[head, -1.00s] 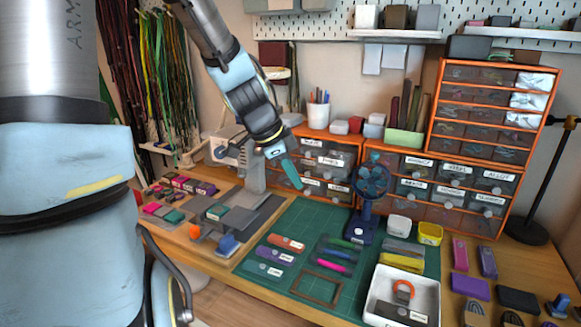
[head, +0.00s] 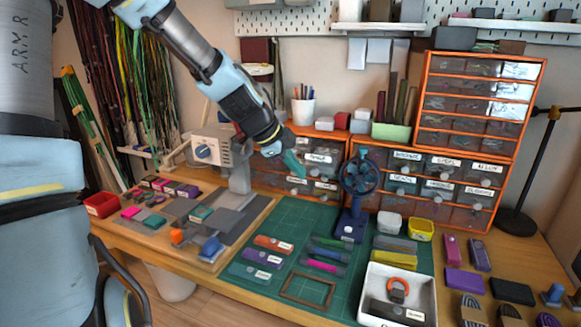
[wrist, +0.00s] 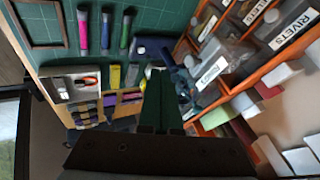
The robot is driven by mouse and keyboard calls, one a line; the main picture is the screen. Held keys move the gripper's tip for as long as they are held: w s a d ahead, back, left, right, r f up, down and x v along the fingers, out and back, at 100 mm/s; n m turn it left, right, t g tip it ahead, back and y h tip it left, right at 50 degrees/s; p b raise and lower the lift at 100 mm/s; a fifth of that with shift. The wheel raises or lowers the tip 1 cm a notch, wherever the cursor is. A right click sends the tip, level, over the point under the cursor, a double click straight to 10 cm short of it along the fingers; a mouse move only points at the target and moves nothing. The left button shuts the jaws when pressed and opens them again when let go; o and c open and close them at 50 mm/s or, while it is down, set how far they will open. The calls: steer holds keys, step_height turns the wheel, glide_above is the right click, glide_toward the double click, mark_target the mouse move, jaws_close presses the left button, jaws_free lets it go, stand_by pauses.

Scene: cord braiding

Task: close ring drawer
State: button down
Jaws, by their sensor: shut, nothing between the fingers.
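The small drawers with white labels stand in two orange-framed cabinets at the back of the bench, a left one (head: 336,149) and a wider right one (head: 417,205). In the wrist view a grey drawer with a white label (wrist: 211,72) seems to stand out from its row, near the fan. I cannot tell which drawer is the ring drawer; most labels are too small to read. My gripper (head: 297,165) is shut and empty, its teal fingers in front of the left cabinet. In the wrist view its fingers (wrist: 158,76) point toward the fan; I cannot tell whether they touch anything.
A dark blue fan (head: 360,175) stands between the cabinets, close right of my gripper. A green cutting mat (head: 272,228) holds pouches and a frame. A white tray (head: 375,293) is at the front. A grey machine (head: 213,150) stands left.

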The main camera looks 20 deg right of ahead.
mark_target(322, 152)
steer(key=w+d+f+p, duration=0.2)
steer(key=w+d, duration=0.1)
steer(key=d, duration=0.1)
steer(key=shift+w+d+f, duration=0.25)
steer(key=shift+d+f, duration=0.05)
steer(key=shift+f, duration=0.05)
steer(key=w+d+b, duration=0.1)
steer(key=w+d, duration=0.6)
steer(key=w, duration=0.1)
steer(key=shift+w+d+f+b, duration=0.15)
steer(key=shift+d+b, duration=0.2)
steer(key=shift+w+d, duration=0.2)
steer(key=shift+w, duration=0.05)
steer(key=shift+w+d+r, duration=0.1)
steer(key=shift+w+r, duration=0.05)
steer(key=shift+r, duration=0.15)
